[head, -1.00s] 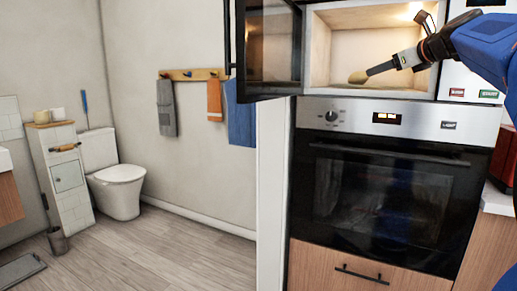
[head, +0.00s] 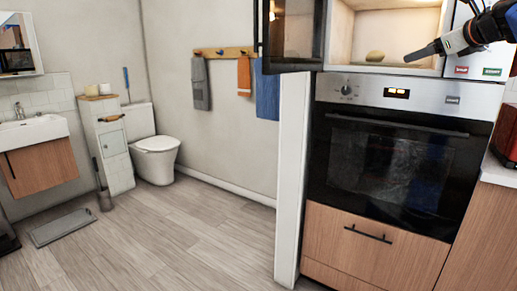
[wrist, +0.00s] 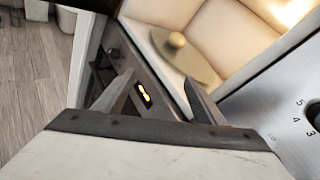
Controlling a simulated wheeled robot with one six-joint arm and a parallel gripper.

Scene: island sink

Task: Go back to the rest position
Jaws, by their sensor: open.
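My gripper (head: 408,57) is at the upper right of the head view, just in front of the lit microwave (head: 398,22). In the wrist view its two fingers (wrist: 162,92) are spread apart with nothing between them. My arm comes in from the right edge of the head view.
The microwave's dark glass door (head: 292,35) hangs open to the left. An oven (head: 385,165) stands below, above a wooden drawer (head: 375,250). A red object (head: 505,140) sits on the right counter.

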